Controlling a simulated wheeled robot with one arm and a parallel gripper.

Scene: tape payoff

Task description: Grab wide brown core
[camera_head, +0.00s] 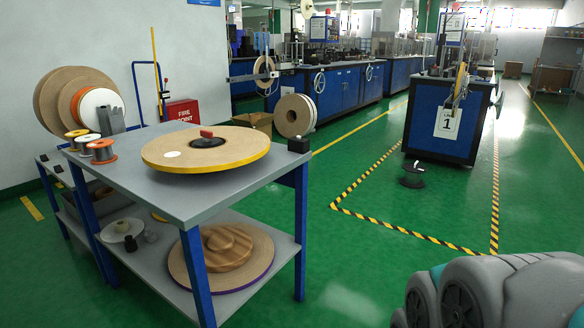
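A wide brown disc (175,148) with a yellow edge lies flat on the grey top of a blue-legged cart (190,206). A black hub with a small red piece sits at its centre, and a round white label is on its left side. Another wide brown disc (258,268) with a purple edge lies on the lower shelf, with a brown wood-patterned piece (228,248) on top. I cannot tell which of these is the wide brown core. My gripper is not in view; grey and teal parts of mine show at the lower right.
Small wire spools (102,150) and upright discs (62,98) are at the cart's far left. A small black box (298,145) sits at its right corner. A blue machine (441,122) stands behind striped floor tape.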

